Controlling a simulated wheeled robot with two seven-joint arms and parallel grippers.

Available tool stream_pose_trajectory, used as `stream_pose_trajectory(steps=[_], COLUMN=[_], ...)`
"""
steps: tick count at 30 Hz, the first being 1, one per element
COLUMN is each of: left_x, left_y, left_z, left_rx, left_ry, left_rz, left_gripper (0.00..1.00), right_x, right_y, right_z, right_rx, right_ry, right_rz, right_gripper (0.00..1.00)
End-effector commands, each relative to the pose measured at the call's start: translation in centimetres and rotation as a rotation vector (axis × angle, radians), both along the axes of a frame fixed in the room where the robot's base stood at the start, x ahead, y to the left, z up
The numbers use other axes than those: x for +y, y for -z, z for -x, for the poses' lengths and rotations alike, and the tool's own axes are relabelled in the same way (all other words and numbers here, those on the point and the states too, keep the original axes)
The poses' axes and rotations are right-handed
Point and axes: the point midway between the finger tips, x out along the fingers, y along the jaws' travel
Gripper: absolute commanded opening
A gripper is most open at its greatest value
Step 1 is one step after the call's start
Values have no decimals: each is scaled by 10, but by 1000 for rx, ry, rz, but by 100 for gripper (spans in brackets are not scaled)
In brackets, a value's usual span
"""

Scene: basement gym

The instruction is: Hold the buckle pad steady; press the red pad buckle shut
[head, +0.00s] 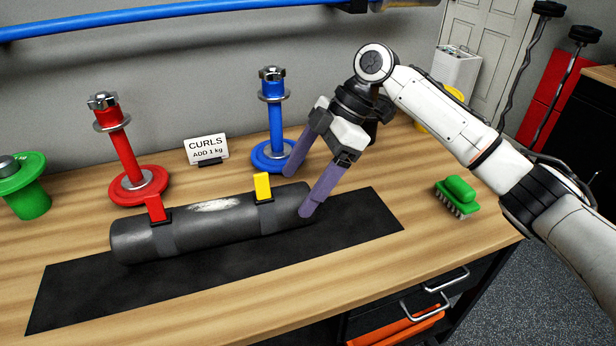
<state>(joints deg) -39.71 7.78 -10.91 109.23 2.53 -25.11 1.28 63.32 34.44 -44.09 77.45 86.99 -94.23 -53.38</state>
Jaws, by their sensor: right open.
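The buckle pad (219,226) is a dark grey roll with a worn pale patch on top, lying on a black mat (352,226). The red pad buckle (155,208) near its left end stands up from its strap. A yellow buckle (263,187) near the right end also stands up. My right gripper (298,192) is open at the pad's right end, one finger behind the roll and the other in front of its end. I cannot tell whether the fingers touch it. My left gripper is not in view.
Behind the pad stand a red post (122,145), a blue post (273,115) and a "CURLS ADD 1 kg" card (206,149). A green weight (25,190) is at far left, a green brush (459,194) at right. The bench's front strip is clear.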

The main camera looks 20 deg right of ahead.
Motion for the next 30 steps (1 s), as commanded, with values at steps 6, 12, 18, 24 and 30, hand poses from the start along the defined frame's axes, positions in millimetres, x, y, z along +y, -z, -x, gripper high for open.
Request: stream_pose_trajectory(steps=[6, 12, 18, 24, 30], left_x=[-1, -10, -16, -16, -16], left_y=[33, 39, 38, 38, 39], left_z=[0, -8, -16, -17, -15], left_rx=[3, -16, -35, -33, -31], left_ry=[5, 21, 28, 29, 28], left_rz=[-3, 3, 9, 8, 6], left_gripper=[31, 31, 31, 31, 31], right_x=[15, 26, 33, 35, 34], right_y=[30, 46, 55, 56, 55], right_z=[0, -1, -1, -1, -1], right_rx=[-1, -2, -1, -1, -1], right_ry=[-2, -1, -1, -1, -1], right_rz=[-1, -1, -1, 0, 0], right_gripper=[81, 81, 81, 81, 81])
